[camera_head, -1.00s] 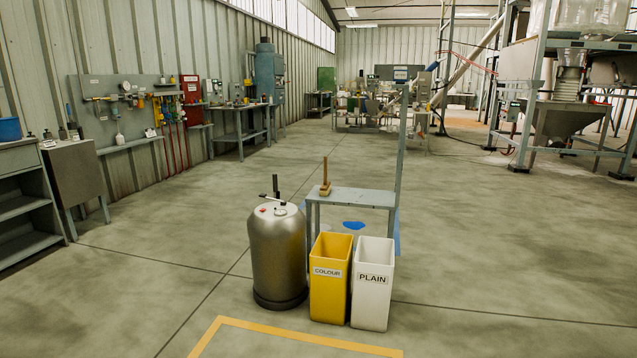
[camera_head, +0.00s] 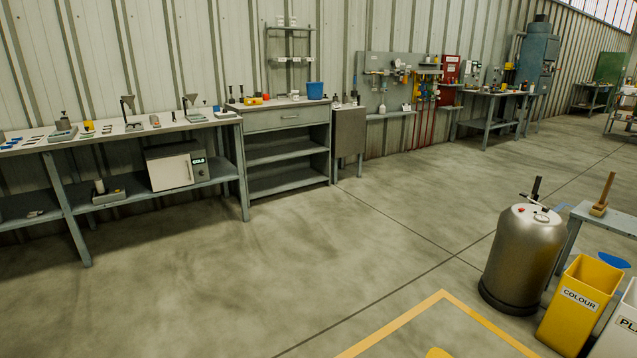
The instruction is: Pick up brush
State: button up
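A brush-like thing with an upright wooden handle and a pale block base (camera_head: 602,196) stands on a small grey table (camera_head: 622,222) at the right edge of the head view. It is small in the picture, so I cannot be sure that it is the brush. Nothing is touching it. My gripper is not in view.
A metal cylinder (camera_head: 522,262), a yellow COLOUR bin (camera_head: 580,310) and a white PLAIN bin (camera_head: 622,325) stand in front of the small table. A long workbench (camera_head: 110,142) and a shelf unit (camera_head: 286,120) line the left wall. The middle floor is clear.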

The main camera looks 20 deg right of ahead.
aim_at(600, 207)
jog(key=i+j+u, duration=0.1)
jog(key=i+j, duration=0.3)
jog(key=i+j+u, duration=0.15)
jog(key=i+j, duration=0.2)
jog(key=i, duration=0.25)
jog(key=i+j+u, duration=0.1)
jog(key=i+j, duration=0.2)
jog(key=i, duration=0.2)
jog(key=i+z, duration=0.1)
jog(key=i, duration=0.7)
jog(key=i+j+z, duration=0.1)
jog(key=i, duration=0.75)
jog(key=i+z, duration=0.3)
jog(key=z, duration=0.15)
jog(key=i+z, duration=0.3)
jog(key=z, duration=0.15)
jog(key=i+j+z, duration=0.15)
jog(key=z, duration=0.3)
jog(key=i+l+z, duration=0.15)
jog(key=i+z, duration=1.1)
jog(key=i+l+z, duration=0.15)
jog(key=i+z, duration=0.2)
jog(key=i, duration=0.45)
jog(key=i+z, duration=0.35)
jog(key=i, duration=0.5)
jog(key=i+u, duration=0.1)
jog(key=i, duration=0.25)
